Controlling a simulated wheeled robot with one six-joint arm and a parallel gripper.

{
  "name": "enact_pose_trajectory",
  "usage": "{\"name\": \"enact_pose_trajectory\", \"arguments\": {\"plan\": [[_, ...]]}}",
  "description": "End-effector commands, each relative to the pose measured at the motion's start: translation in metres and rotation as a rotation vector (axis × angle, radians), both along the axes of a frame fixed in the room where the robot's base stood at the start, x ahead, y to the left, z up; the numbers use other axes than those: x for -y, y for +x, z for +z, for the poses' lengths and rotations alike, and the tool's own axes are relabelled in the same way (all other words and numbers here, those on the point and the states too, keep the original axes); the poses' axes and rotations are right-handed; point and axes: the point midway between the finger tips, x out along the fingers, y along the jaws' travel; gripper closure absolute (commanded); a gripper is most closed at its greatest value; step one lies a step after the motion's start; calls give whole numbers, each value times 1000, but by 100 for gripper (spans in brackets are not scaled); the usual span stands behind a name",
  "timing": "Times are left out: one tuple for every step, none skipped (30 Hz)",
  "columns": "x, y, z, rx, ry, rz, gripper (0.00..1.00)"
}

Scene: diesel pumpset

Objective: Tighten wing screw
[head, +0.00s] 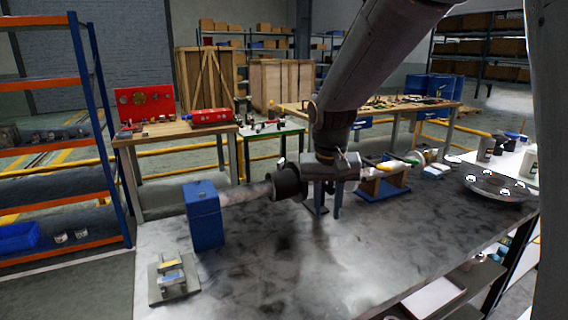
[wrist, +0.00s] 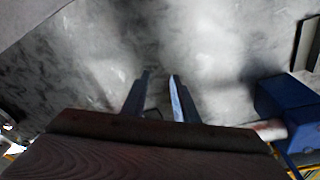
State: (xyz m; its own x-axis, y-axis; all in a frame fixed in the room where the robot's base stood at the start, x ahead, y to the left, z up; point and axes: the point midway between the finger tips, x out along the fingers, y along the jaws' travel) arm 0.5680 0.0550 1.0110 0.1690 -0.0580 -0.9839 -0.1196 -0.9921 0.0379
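I cannot pick out a wing screw for certain in either view. My gripper (head: 328,214) points down over the middle of the grey bench in the head view. Its two fingers stand apart with a gap between them, also in the wrist view (wrist: 160,76). Nothing is clearly held. A small dark shape shows low between the fingers in the wrist view, too unclear to name. A blue block (head: 205,217) with a pale horizontal cylinder (head: 245,194) stands left of my gripper; the block also shows at the right of the wrist view (wrist: 282,105).
A small plate with metal fittings (head: 174,284) lies at the bench's front left. A blue-based stand (head: 383,191) and a round grey dish (head: 497,187) are to the right. The bench front (head: 330,270) is clear. A blue-orange shelf (head: 95,120) stands left.

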Motion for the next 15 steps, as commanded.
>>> {"name": "enact_pose_trajectory", "arguments": {"plan": [[-15, 33, 10, 26, -6, -19, 73], [-23, 48, 18, 39, -9, -35, 73], [-33, 68, 29, 57, -15, -57, 73], [-41, 82, 38, 70, -17, -76, 73], [-48, 96, 46, 84, -20, -94, 73], [-59, 111, 58, 103, -22, -119, 73], [-66, 122, 66, 116, -24, -136, 73], [-74, 132, 74, 131, -25, -153, 73], [-82, 143, 84, 146, -25, -176, 73], [-88, 150, 91, 157, -26, -192, 73], [-94, 156, 97, 169, -26, -205, 73], [-100, 163, 105, 182, -25, -223, 73], [-105, 167, 110, 190, -23, -236, 73], [-108, 171, 115, 197, -23, -245, 73], [-112, 175, 119, 205, -23, -256, 73]]}}
